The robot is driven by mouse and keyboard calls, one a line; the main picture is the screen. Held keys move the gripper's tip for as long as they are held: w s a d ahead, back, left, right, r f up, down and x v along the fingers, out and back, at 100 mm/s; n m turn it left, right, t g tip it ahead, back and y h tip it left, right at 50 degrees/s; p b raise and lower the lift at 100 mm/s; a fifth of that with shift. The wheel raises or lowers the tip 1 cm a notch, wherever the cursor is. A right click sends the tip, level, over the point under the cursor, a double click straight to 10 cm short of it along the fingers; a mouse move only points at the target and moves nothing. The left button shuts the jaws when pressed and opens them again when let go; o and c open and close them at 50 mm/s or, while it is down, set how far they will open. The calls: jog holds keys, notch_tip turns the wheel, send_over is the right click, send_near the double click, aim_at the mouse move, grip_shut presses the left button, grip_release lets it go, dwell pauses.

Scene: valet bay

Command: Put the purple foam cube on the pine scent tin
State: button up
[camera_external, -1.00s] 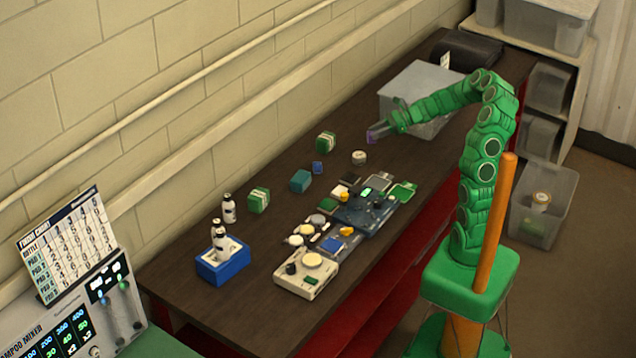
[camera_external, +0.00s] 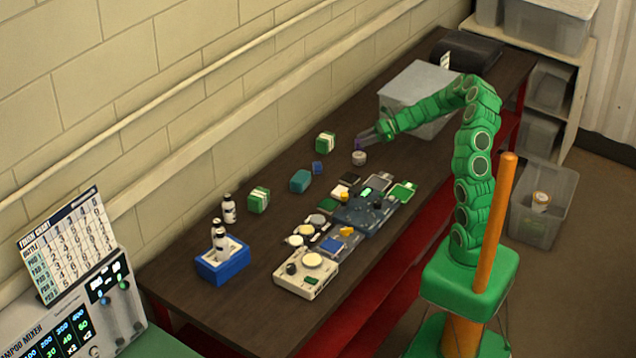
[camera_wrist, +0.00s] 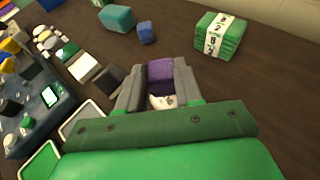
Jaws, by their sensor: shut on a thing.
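The purple foam cube (camera_wrist: 160,72) is held between the two grey fingers of my gripper (camera_wrist: 159,80) in the wrist view. The cube (camera_external: 358,144) and my gripper (camera_external: 361,141) also show in the external view, just above the tin in the picture. The pine scent tin (camera_external: 359,158) is a small, round, pale tin on the dark table. Part of its pale top (camera_wrist: 163,102) shows between the fingers just below the cube in the wrist view. The fingers hide the rest. I cannot tell whether cube and tin touch.
A green banded pack (camera_external: 325,142), a small blue cube (camera_external: 317,168) and a teal block (camera_external: 300,181) lie left of the tin. Several small parts and a blue board (camera_external: 366,214) lie nearer the front. A translucent grey bin (camera_external: 420,85) stands behind my gripper.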

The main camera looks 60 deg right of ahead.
jog(key=shift+f, duration=1.25)
jog(key=shift+f, duration=0.1)
jog(key=o, duration=1)
